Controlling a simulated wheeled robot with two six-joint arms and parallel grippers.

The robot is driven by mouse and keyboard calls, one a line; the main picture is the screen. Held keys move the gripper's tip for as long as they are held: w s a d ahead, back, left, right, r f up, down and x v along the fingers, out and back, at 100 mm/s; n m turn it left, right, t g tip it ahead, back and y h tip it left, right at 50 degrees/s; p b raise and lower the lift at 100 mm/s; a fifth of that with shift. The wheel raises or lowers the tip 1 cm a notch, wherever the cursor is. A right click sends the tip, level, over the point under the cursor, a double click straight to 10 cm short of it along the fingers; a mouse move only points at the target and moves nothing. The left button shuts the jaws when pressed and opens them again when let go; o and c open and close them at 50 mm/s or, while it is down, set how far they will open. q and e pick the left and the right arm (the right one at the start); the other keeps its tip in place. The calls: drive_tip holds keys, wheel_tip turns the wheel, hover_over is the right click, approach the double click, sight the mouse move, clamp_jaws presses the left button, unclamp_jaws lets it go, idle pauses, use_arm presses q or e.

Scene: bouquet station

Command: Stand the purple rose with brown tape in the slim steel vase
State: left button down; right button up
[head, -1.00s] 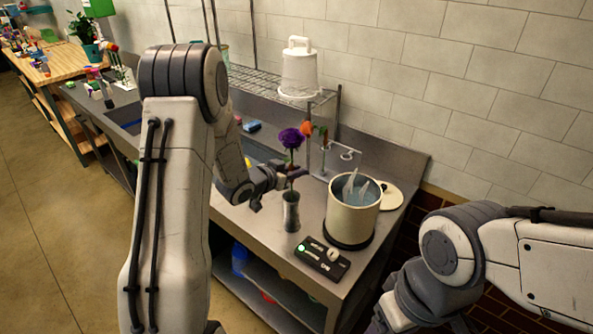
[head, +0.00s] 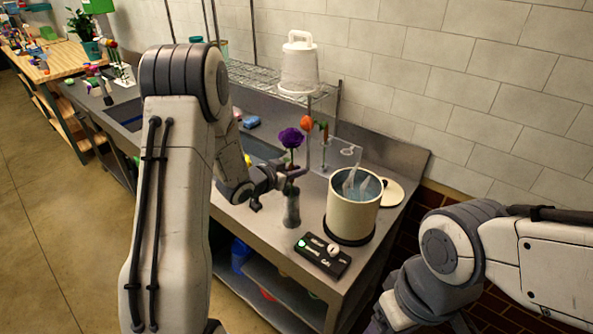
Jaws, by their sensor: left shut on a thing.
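The purple rose (head: 290,138) is upright, bloom on top, above the slim steel vase (head: 291,211) near the front edge of the steel counter. My left gripper (head: 290,173) is shut on the rose's stem below the bloom, just over the vase mouth. The gripper hides most of the lower stem and part of the vase's top, so I cannot tell how far the stem is inside. The brown tape is not clear. My right arm shows at the lower right, but its gripper is out of view.
A cream bucket (head: 352,215) of water with pale pieces in it stands right of the vase. A black control box (head: 322,256) lies in front. An orange flower (head: 307,123) stands at a rack behind the rose. A white lidded container (head: 299,64) is on the wire shelf.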

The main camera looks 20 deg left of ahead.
use_arm(q)
drive_tip(key=shift+f+b, duration=0.45)
drive_tip(key=shift+f, duration=0.2)
drive_tip(key=c, duration=0.8)
unclamp_jaws()
drive_tip(key=shift+o, duration=0.6)
drive_tip(key=o, duration=0.6)
drive_tip(key=shift+c, duration=0.2)
drive_tip(key=shift+s+r, duration=0.1)
drive_tip(key=shift+p+v, duration=0.75)
drive_tip(key=shift+v, duration=1.65)
drive_tip(key=shift+s+a, duration=0.1)
